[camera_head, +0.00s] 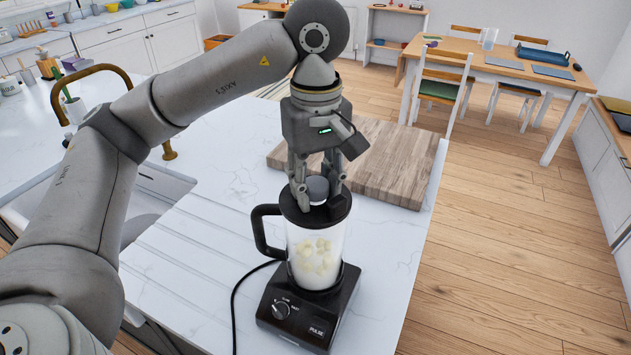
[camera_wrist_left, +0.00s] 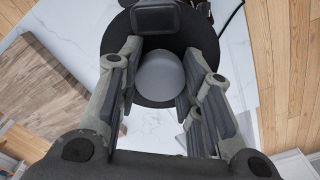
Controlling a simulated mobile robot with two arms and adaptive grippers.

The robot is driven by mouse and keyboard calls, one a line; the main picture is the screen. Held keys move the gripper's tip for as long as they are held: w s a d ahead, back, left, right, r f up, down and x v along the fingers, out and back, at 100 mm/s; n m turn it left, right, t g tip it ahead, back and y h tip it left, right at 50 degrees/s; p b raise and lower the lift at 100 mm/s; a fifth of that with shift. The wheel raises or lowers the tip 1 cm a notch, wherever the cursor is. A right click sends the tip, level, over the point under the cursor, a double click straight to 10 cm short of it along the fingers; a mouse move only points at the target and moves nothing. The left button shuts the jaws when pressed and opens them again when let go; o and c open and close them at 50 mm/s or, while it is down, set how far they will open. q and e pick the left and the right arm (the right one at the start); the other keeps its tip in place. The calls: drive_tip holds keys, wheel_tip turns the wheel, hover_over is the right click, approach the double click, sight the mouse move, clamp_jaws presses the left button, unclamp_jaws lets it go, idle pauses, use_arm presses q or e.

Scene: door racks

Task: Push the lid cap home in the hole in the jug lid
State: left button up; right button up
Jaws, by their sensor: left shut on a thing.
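The blender jug (camera_head: 318,245) stands upright on its black base, with pale chunks and white contents inside. Its black jug lid (camera_head: 294,211) is on top and shows as a dark disc in the wrist view (camera_wrist_left: 160,98). The round grey lid cap (camera_head: 317,188) is at the middle of the lid; it also shows in the wrist view (camera_wrist_left: 160,76). My left gripper (camera_head: 317,196) points down over the lid, shut on the cap with a finger on each side. The hole is hidden by the cap, and I cannot tell how deep the cap sits. My right gripper is not in view.
The black blender base (camera_head: 308,308) stands on the white marble counter (camera_head: 205,285), its cord running left. A wooden board (camera_head: 385,160) lies behind the jug. A sink (camera_head: 150,190) with a brass tap (camera_head: 95,72) is at left. The counter's right edge drops to the floor.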

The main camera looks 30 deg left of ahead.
sight(316, 183)
use_arm(q)
drive_tip(key=o, duration=0.8)
wheel_tip(316, 183, up, 12)
idle(0.4)
idle(0.4)
